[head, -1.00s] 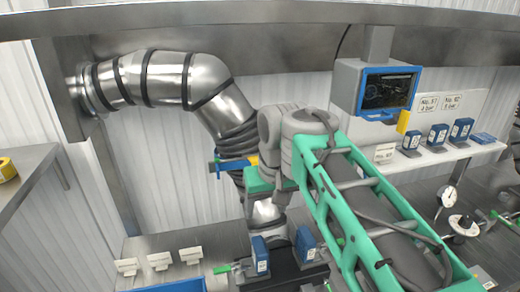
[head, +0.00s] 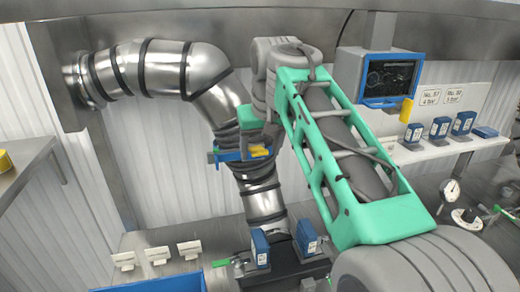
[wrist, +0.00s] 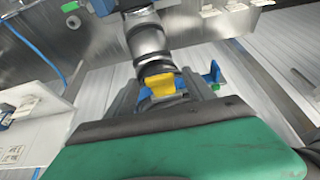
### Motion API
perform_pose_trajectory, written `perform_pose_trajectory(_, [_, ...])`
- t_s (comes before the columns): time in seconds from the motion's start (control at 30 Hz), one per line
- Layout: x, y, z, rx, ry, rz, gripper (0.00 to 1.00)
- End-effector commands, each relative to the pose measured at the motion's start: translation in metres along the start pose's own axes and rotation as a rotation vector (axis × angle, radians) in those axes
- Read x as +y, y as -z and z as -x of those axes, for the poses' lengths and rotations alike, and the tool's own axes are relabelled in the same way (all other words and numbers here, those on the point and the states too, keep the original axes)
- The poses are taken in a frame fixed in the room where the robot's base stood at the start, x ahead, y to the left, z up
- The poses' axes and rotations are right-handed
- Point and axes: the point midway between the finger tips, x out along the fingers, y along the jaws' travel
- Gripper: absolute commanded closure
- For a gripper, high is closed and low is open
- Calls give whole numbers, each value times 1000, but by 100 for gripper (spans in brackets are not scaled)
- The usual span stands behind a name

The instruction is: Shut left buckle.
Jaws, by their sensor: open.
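A blue clamp (head: 228,155) sits around the shiny metal pipe, with a yellow tab (head: 262,151) on its right part and an upright blue end piece at its left. I cannot tell which piece is the left buckle, or its latch state. My gripper (head: 252,136) is at the clamp, its fingers mostly hidden in the head view. In the wrist view, its open grey fingers (wrist: 160,88) lie on either side of the yellow tab (wrist: 158,80); contact is unclear. The blue end piece (wrist: 214,74) stands to the right, outside the fingers.
The large metal pipe (head: 165,68) bends down to a dark base. Blue blocks (head: 260,248) stand beside its foot. A blue-framed screen (head: 390,78) hangs at right, above a shelf with several blue blocks (head: 439,128). White cards (head: 157,255) stand at lower left.

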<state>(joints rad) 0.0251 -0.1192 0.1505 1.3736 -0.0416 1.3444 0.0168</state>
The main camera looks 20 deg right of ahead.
Motion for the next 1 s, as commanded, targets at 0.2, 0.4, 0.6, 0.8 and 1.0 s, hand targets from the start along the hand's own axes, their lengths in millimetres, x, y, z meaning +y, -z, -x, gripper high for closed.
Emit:
perform_pose_trajectory(0.2, [0,0,0,0,0,0,44])
perform_pose_trajectory(0.4, [0,0,0,0,0,0,60])
perform_pose_trajectory(0.6, [0,0,1,1,0,-1,77])
perform_pose_trajectory(0.8, [0,0,1,1,0,-1,93])
perform_pose_trajectory(1.0, [0,0,1,1,0,-1,100])
